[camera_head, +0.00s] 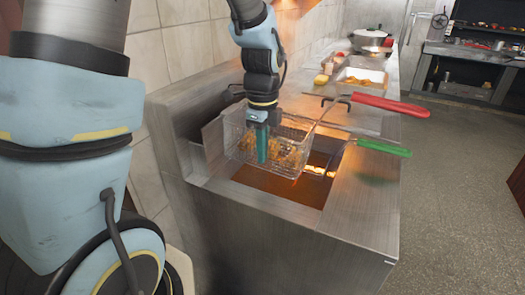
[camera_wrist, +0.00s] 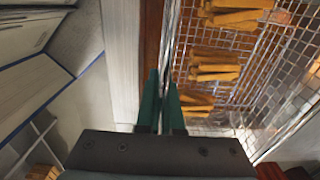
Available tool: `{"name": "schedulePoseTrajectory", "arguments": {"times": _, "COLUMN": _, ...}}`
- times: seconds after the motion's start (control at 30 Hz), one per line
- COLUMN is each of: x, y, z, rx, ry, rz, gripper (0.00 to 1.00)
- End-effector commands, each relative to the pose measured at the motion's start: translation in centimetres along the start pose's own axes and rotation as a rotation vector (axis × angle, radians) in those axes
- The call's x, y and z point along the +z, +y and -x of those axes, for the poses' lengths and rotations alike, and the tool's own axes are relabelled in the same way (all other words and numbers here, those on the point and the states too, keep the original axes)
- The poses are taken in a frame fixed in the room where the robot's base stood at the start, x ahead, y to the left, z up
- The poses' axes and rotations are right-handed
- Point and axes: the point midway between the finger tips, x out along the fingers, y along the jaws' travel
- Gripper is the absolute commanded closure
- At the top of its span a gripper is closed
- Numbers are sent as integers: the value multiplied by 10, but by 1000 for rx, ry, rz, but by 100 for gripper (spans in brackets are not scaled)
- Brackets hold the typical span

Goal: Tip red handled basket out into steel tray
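The red handled basket (camera_head: 296,133) is a wire mesh basket above the fryer well, with golden fries in it. Its red handle (camera_head: 390,105) reaches to the right over the counter. In the wrist view the basket's mesh (camera_wrist: 262,62) fills the right side, with fries in several clumps. My gripper (camera_head: 262,150) is at the basket's near side, pointing down. Its teal fingers (camera_wrist: 162,105) are close together with the basket's wall between them. The steel tray (camera_head: 362,78) lies farther back on the counter, with something pale in it.
A green handled basket (camera_head: 384,148) sits lower in the fryer, beside the red one. Brown oil (camera_head: 285,190) shows below. A lidded pot (camera_head: 370,38) and small yellow items (camera_head: 321,79) stand on the counter near the tray. The tiled wall is at left; the floor at right is open.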

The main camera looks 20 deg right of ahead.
Motion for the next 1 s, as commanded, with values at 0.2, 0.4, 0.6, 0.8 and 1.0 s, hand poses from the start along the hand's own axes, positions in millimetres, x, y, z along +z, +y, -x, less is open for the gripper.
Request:
{"name": "schedulePoseTrajectory", "arguments": {"times": 0.2, "x": 0, "y": 0, "z": 0, "rx": 1, "ry": 0, "rz": 0, "gripper": 100}}
{"name": "schedulePoseTrajectory", "arguments": {"times": 0.4, "x": 0, "y": 0, "z": 0, "rx": 1, "ry": 0, "rz": 0, "gripper": 100}}
{"name": "schedulePoseTrajectory", "arguments": {"times": 0.6, "x": 0, "y": 0, "z": 0, "rx": 1, "ry": 0, "rz": 0, "gripper": 100}}
{"name": "schedulePoseTrajectory", "arguments": {"times": 0.8, "x": 0, "y": 0, "z": 0, "rx": 1, "ry": 0, "rz": 0, "gripper": 100}}
{"name": "schedulePoseTrajectory", "arguments": {"times": 1.0, "x": 0, "y": 0, "z": 0, "rx": 1, "ry": 0, "rz": 0, "gripper": 87}}
